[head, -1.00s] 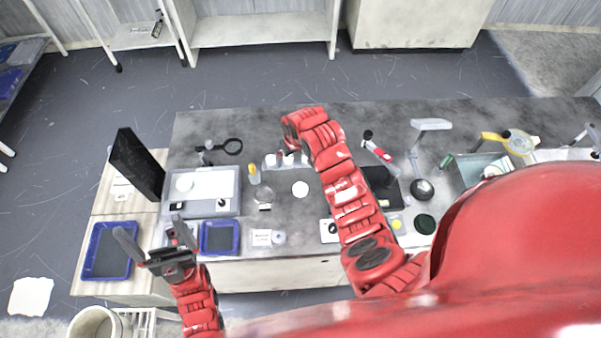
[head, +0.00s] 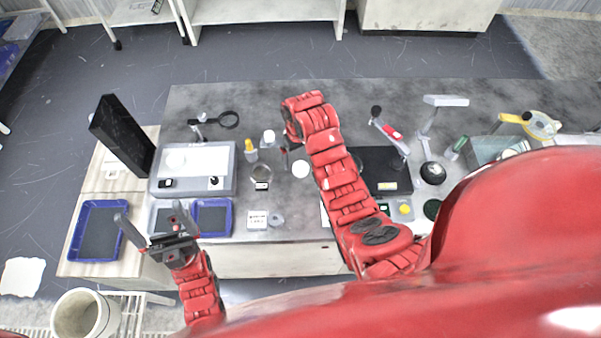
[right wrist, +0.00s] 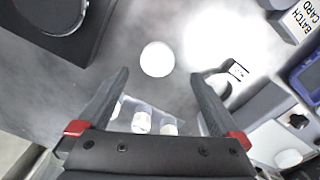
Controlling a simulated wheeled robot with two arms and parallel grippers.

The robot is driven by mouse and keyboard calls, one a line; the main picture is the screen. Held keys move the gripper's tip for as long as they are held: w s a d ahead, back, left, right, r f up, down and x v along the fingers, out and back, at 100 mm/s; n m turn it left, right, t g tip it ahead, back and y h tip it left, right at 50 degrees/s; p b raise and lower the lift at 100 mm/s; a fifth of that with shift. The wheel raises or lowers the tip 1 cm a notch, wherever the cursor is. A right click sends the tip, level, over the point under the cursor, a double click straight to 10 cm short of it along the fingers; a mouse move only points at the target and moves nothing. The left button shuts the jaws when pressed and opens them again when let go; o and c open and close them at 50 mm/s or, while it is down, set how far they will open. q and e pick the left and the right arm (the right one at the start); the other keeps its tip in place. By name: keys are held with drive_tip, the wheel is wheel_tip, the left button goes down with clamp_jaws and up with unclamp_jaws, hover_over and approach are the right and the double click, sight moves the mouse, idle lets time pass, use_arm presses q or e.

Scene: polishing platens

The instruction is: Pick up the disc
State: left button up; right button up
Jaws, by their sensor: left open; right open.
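A plain white disc (head: 301,169) lies flat on the grey worktop near its middle. It also shows in the right wrist view (right wrist: 157,59), just beyond my right fingertips and roughly centred between them. My right gripper (right wrist: 159,77) is open and empty, its two dark fingers apart. In the head view my right forearm hides most of this gripper. My left gripper (head: 150,214) is open and empty at the front left, far from the white disc.
A batch card (head: 257,220) and blue trays (head: 212,218) lie toward the front left. A dark panel (head: 122,136) stands upright at the left.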

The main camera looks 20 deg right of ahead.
sight(301, 167)
drive_tip(key=shift+f, duration=0.1)
drive_tip(key=f+p, duration=0.3)
drive_tip(key=shift+s+d+f, duration=0.1)
drive_tip(key=shift+d+f, duration=0.15)
drive_tip(key=shift+f, duration=0.75)
drive_tip(key=c, duration=1.5)
drive_tip(key=shift+r, duration=0.15)
